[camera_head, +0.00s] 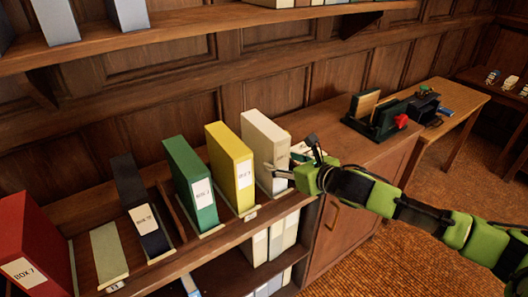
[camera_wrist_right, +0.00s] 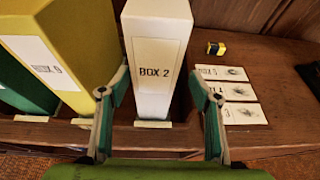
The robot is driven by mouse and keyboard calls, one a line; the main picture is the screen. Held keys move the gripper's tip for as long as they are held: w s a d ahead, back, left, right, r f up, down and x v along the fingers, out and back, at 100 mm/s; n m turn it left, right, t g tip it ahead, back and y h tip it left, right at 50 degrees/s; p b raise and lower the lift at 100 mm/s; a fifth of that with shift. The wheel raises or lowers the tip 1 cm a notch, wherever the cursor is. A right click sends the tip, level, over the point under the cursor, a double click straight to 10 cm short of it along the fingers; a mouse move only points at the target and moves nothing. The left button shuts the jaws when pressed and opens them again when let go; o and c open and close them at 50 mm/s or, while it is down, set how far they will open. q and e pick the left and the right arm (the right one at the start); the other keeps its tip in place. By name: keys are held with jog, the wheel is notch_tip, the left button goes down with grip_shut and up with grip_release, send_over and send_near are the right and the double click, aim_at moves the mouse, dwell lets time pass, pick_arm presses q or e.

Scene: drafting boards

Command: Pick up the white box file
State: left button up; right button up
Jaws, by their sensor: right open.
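The white box file (camera_head: 264,142) stands upright on the wooden shelf, at the right end of a row of box files. In the right wrist view the white box file (camera_wrist_right: 157,35) faces me with a label reading BOX 2. My right gripper (camera_head: 290,170) is at its front in the head view. In the right wrist view my right gripper (camera_wrist_right: 160,100) is open, with one finger at each side of the box's lower front; contact cannot be told.
A yellow box file (camera_head: 231,165) stands close left of the white one, then a green one (camera_head: 190,180), a dark one (camera_head: 131,185) and a red one (camera_head: 27,240). Cards (camera_wrist_right: 238,92) and a small yellow-black object (camera_wrist_right: 216,48) lie to the right. An upper shelf (camera_head: 170,30) runs above.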

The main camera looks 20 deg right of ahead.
jog(key=shift+w+a+f, duration=0.15)
jog(key=shift+w+a, duration=0.1)
jog(key=shift+w, duration=0.1)
jog(key=x, duration=0.2)
jog(key=p+x, duration=0.1)
jog(key=x, duration=0.1)
jog(key=shift+a+f, duration=0.3)
jog(key=shift+f, duration=0.05)
grip_shut()
jog(key=shift+w+r, duration=0.1)
jog(key=shift+r, duration=0.1)
